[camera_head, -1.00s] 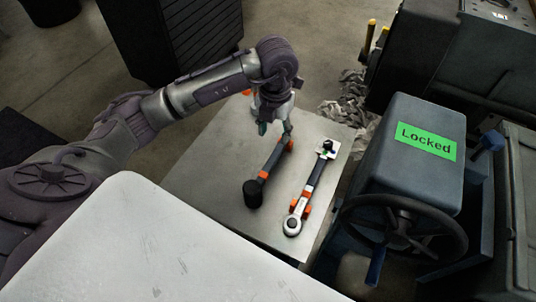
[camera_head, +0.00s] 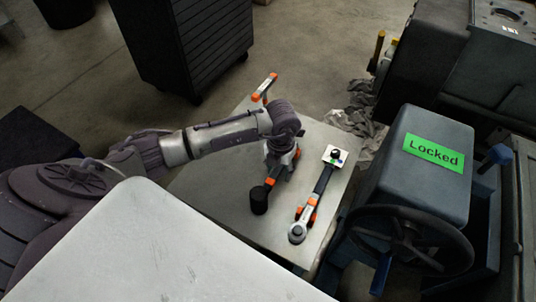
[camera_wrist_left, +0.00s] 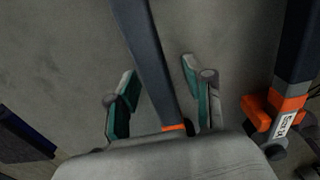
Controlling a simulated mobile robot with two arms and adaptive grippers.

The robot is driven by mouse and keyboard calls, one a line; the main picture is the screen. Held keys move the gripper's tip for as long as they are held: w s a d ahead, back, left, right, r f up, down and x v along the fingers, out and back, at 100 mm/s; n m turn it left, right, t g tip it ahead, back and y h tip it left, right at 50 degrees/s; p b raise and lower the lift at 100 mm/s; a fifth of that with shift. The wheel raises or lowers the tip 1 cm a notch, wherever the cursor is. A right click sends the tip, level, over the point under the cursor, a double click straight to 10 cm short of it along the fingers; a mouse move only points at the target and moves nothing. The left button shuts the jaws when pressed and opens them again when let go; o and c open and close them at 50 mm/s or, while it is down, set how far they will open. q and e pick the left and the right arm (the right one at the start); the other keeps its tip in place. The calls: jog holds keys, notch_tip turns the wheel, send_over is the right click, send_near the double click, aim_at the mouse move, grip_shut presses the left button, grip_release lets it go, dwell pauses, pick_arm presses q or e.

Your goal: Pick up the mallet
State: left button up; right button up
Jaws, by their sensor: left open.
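The mallet lies on the metal table (camera_head: 215,180); its black head (camera_head: 259,200) points towards me in the head view, with an orange piece beside it. Its far end is hidden under my left gripper (camera_head: 282,168). In the left wrist view the dark mallet handle (camera_wrist_left: 148,50) runs between the two green-padded fingers of my left gripper (camera_wrist_left: 160,75). The fingers are open, one on each side of the handle, with gaps showing. An orange band shows low on the handle. My right gripper is not in view.
A ratchet-like wrench (camera_head: 322,182) with orange holders lies right of the mallet. An orange-ended item (camera_head: 264,87) is at the table's far edge. A grey machine with a "Locked" label (camera_head: 434,152) and a handwheel (camera_head: 410,240) stands close on the right.

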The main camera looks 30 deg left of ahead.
pick_arm(q)
grip_shut()
jog(key=shift+w+r, duration=0.1)
dwell(0.6)
jog(key=shift+r, duration=0.6)
notch_tip(320, 180, up, 3)
jog(key=shift+f, duration=0.2)
jog(key=d+r, duration=0.2)
jog(key=d, duration=0.2)
jog(key=d+r, duration=0.2)
jog(key=d, duration=0.1)
jog(key=d+r+b, duration=0.1)
jog(key=d+r, duration=0.2)
jog(key=d, duration=0.1)
jog(key=shift+d, duration=0.35)
